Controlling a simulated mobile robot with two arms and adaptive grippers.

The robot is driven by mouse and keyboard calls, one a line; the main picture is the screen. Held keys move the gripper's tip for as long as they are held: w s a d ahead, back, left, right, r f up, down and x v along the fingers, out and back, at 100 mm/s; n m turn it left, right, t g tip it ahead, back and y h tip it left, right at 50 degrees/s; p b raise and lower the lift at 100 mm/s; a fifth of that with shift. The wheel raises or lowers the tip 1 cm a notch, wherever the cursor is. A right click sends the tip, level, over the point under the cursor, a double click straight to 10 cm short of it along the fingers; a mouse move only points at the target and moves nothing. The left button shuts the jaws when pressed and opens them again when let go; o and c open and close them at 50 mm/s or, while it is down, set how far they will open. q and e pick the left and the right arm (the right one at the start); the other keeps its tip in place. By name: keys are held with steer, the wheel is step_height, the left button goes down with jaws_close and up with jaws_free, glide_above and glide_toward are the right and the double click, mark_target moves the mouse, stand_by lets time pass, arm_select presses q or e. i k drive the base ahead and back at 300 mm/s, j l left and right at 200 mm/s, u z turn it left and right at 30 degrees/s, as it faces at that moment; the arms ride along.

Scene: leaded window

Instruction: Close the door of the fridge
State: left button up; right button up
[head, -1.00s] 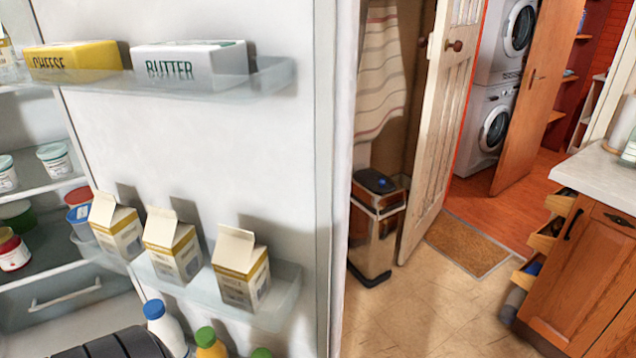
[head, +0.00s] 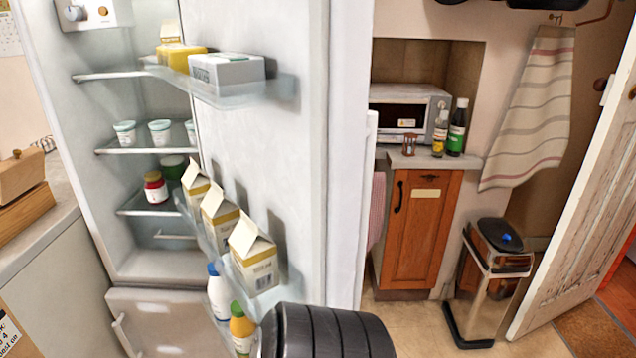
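The fridge (head: 150,262) stands open at the left, its shelves in plain view. Its door (head: 262,145) is swung wide and fills the middle of the head view, inner side towards me. The door racks hold a yellow cheese pack, a white butter pack (head: 226,72), several milk cartons (head: 254,252) and bottles (head: 242,328). A dark ribbed part of my own arm (head: 325,332) is at the bottom, in front of the door's lower part. Neither gripper shows in the view.
A counter (head: 45,215) with a wooden block is left of the fridge. Right of the door are a wooden cabinet (head: 415,225) with a microwave (head: 408,110), a steel bin (head: 490,280), a hanging towel (head: 535,105) and a white door (head: 585,200). Some tiled floor (head: 410,325) is free.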

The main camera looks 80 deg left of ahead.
mark_target(296, 155)
steer(key=i+u, duration=0.2)
steer(key=u, duration=0.25)
steer(key=i+u, duration=0.15)
steer(key=u, duration=0.3)
steer(key=i+l+u, duration=0.1)
steer(key=u, duration=0.3)
steer(key=i, duration=0.1)
